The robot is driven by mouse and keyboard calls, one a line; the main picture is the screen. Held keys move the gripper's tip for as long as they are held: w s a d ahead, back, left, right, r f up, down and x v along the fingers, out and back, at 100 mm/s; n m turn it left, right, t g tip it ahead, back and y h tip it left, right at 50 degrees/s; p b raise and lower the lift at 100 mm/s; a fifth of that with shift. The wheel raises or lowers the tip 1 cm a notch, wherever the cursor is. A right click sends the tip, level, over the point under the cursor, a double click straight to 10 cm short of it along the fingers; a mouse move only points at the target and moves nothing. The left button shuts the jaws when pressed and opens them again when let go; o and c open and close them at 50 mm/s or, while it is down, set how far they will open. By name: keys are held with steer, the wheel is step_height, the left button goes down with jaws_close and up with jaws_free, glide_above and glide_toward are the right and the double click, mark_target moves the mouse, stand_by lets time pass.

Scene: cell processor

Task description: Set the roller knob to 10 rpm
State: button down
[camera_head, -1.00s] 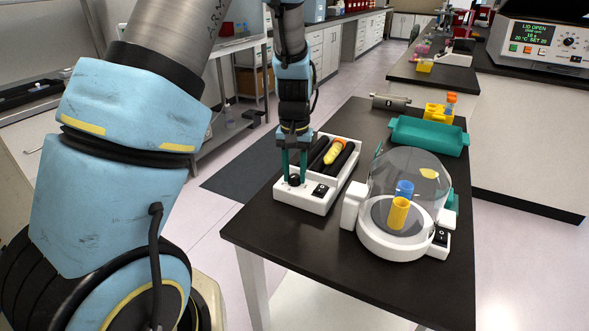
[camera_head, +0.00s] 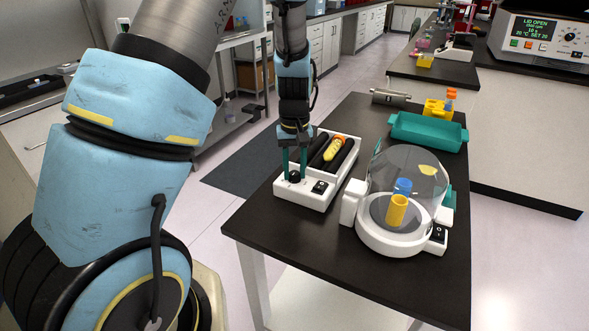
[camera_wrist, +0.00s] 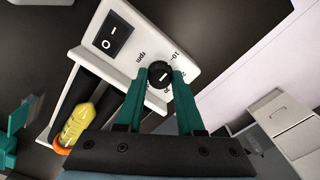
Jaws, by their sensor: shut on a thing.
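The white tube roller (camera_head: 300,201) sits near the left edge of the black table. Its black roller knob (camera_wrist: 160,74) is on the white front panel, with a white pointer line and the printed "rpm" and "10" beside it in the wrist view. My gripper (camera_head: 294,175) points down at the panel. Its green fingers (camera_wrist: 160,82) are shut on the knob, one on each side. The knob's pointer lies slanted; I cannot tell exactly which mark it meets. A black rocker switch (camera_wrist: 114,35) marked I and O is on the same panel.
A yellow tube with an orange cap (camera_head: 333,148) lies on the black rollers. A domed centrifuge (camera_head: 392,238) stands close to the right. A teal tray (camera_head: 428,132) and a yellow rack (camera_head: 436,109) are farther back. The table's front is clear.

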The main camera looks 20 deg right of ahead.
mark_target(294, 173)
steer(key=c, duration=0.5)
jaws_free()
step_height(294, 173, up, 11)
steer(key=shift+f+b, duration=0.1)
steer(key=shift+b, duration=0.7)
steer(key=shift+t, duration=0.8)
steer(key=s+a, duration=0.2)
steer(key=a, duration=0.6)
steer(key=s+a+f, duration=0.1)
steer(key=s+a, duration=0.2)
steer(key=a, duration=0.5)
steer(key=s+a, duration=0.3)
steer(key=a, duration=0.5)
steer(key=shift+s+f, duration=0.1)
steer(key=shift+f, duration=0.2)
